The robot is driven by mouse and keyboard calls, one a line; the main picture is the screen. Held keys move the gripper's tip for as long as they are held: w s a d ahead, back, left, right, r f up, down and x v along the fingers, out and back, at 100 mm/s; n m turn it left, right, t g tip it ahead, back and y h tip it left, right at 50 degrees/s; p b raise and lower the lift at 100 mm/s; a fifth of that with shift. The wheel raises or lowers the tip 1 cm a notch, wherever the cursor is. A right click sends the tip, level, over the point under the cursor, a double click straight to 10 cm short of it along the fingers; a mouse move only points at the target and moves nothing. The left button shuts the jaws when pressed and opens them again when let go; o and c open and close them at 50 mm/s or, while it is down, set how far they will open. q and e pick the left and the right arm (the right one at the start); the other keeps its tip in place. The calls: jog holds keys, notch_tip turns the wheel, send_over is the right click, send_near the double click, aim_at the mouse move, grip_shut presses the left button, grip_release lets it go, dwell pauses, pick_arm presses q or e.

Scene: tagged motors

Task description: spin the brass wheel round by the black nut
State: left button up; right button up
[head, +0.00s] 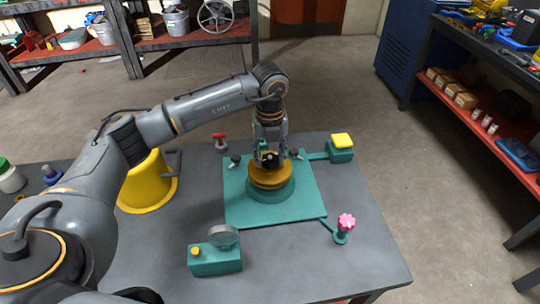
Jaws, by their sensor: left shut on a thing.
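The brass wheel (271,179) lies flat on a round teal hub (270,195) on a square teal plate (238,207). My left gripper (269,158) points straight down over the middle of the wheel. Its fingers are shut on the black nut at the wheel's centre, which they mostly hide. My right gripper is not in view.
Around the plate stand a pink knob (346,222), a yellow-topped teal box (341,146), a teal box with a grey disc (215,258), and a red-handled valve (220,141). The table's front right is clear.

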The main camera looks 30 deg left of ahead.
pick_arm(q)
jog(key=m+b, duration=0.1)
jog(key=m, duration=0.2)
jog(key=shift+f+m, duration=0.1)
jog(key=shift+m, duration=0.2)
jog(key=m+b, duration=0.1)
jog(key=m, duration=0.3)
jog(key=m+b, duration=0.1)
jog(key=m, duration=0.3)
jog(key=shift+d+b, duration=0.1)
jog(key=shift+b, duration=0.2)
jog(key=m, duration=0.3)
jog(key=shift+b, duration=0.3)
jog(key=o, duration=1.2)
